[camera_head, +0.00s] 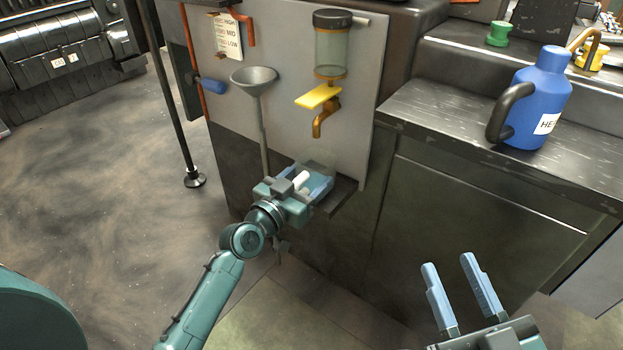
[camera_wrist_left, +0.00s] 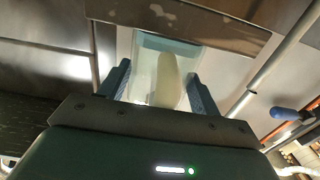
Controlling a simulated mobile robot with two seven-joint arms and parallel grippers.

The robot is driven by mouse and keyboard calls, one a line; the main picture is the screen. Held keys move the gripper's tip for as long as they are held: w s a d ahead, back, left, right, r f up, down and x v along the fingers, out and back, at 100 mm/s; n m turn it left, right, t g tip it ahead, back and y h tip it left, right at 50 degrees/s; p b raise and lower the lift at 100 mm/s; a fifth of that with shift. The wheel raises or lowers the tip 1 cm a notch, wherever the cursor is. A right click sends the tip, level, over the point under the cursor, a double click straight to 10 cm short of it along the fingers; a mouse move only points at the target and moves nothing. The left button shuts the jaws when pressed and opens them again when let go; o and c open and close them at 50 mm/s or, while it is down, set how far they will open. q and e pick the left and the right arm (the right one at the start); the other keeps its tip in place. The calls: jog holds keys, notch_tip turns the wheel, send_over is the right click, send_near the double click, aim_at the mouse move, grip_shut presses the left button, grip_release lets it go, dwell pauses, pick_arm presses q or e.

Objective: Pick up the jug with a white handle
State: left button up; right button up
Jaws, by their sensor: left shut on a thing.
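The jug (camera_wrist_left: 146,62) shows in the left wrist view as a pale, see-through body with an off-white handle (camera_wrist_left: 168,80) facing the camera. The handle sits between the blue fingers of my left gripper (camera_wrist_left: 163,85), which is shut on the jug. In the head view my left gripper (camera_head: 316,182) is at the small dark ledge (camera_head: 341,195) below the yellow tap, with the white handle (camera_head: 302,181) between its fingers. The gripper hides most of the jug there; I cannot tell whether it rests on the ledge. My right gripper (camera_head: 450,264) is open and empty at the lower right.
A grey panel carries a funnel (camera_head: 254,78), a glass tank (camera_head: 332,50) and a yellow tap (camera_head: 320,98) above the left gripper. A blue jug with a dark handle (camera_head: 543,92) stands on the dark counter (camera_head: 440,112) at right. Open floor lies left.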

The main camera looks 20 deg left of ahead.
aim_at(303, 174)
pick_arm(q)
jog(key=c, duration=0.3)
jog(key=shift+r, duration=0.15)
jog(key=shift+c, duration=0.2)
pick_arm(e)
jog(key=shift+r, duration=0.1)
pick_arm(q)
jog(key=shift+r+p, duration=0.25)
jog(key=shift+p, duration=0.05)
notch_tip(303, 174, up, 3)
jog(key=shift+r+p, duration=0.15)
jog(key=shift+p, duration=1.05)
jog(key=shift+s+a+f, duration=0.25)
jog(key=shift+s, duration=0.4)
jog(key=p+v, duration=0.2)
jog(key=v, duration=1.4)
jog(key=shift+s, duration=0.35)
pick_arm(e)
jog(key=shift+s+d+f+n+h, duration=0.1)
jog(key=shift+d+f+n+h, duration=0.3)
jog(key=shift+h, duration=0.3)
pick_arm(q)
jog(key=shift+a, duration=0.1)
pick_arm(e)
jog(key=shift+r, duration=0.2)
